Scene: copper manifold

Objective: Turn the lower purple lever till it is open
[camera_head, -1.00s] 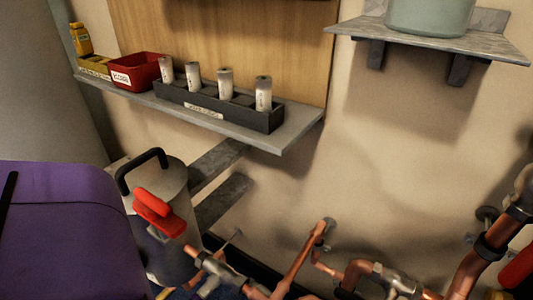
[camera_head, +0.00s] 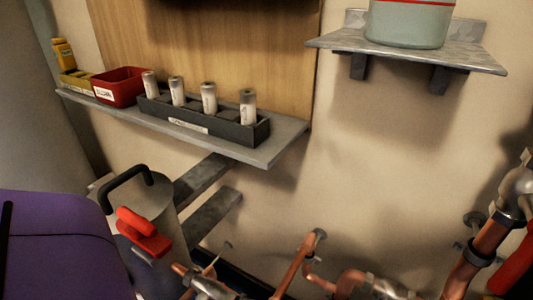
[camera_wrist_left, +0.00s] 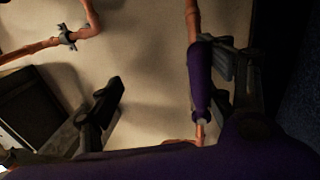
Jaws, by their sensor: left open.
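In the left wrist view a purple lever (camera_wrist_left: 200,75) stands upright in line with a copper pipe, a pale metal fitting at its lower end. My left gripper (camera_wrist_left: 168,72) is open, with its dark fingers apart to either side. The lever is between them, much closer to the right finger; I cannot tell if they touch. In the head view neither gripper shows, and I cannot make out the purple lever there. The large purple shape at the lower left appears to be part of my arm.
A red lever (camera_head: 146,233) shows before a grey canister (camera_head: 155,205). Copper pipes (camera_head: 299,262) run along the bottom, with another red handle (camera_head: 517,268) at right. Above are a shelf (camera_head: 285,143) with a black rack (camera_head: 205,122) and a red bin (camera_head: 118,87), and a second shelf (camera_head: 410,52).

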